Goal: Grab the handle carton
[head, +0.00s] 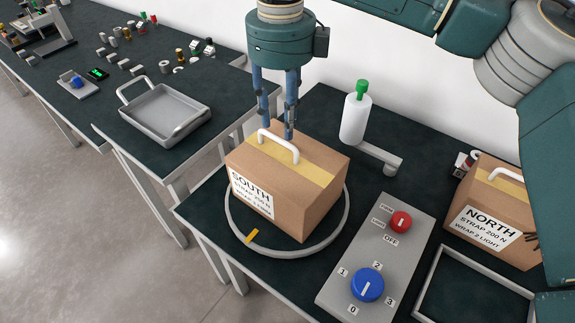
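The brown carton labelled SOUTH (315,205) has a tan tape band and a white arched handle (279,144) on top. It stands upright on a round turntable whose pale ring (235,225) shows around it. My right gripper (277,130) points straight down over this carton, its two blue fingers apart with the tips close to the handle. I cannot tell whether they touch it. A second carton labelled NORTH (515,227), also with a white handle (507,174), stands at the right, partly hidden by my arm. My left gripper is out of view.
A grey control box (388,248) with red and blue knobs stands right of the turntable. A white film roll (355,118) on a post is behind it. An empty square frame (428,275) lies at front right. A metal tray (165,113) and small parts sit on the left bench.

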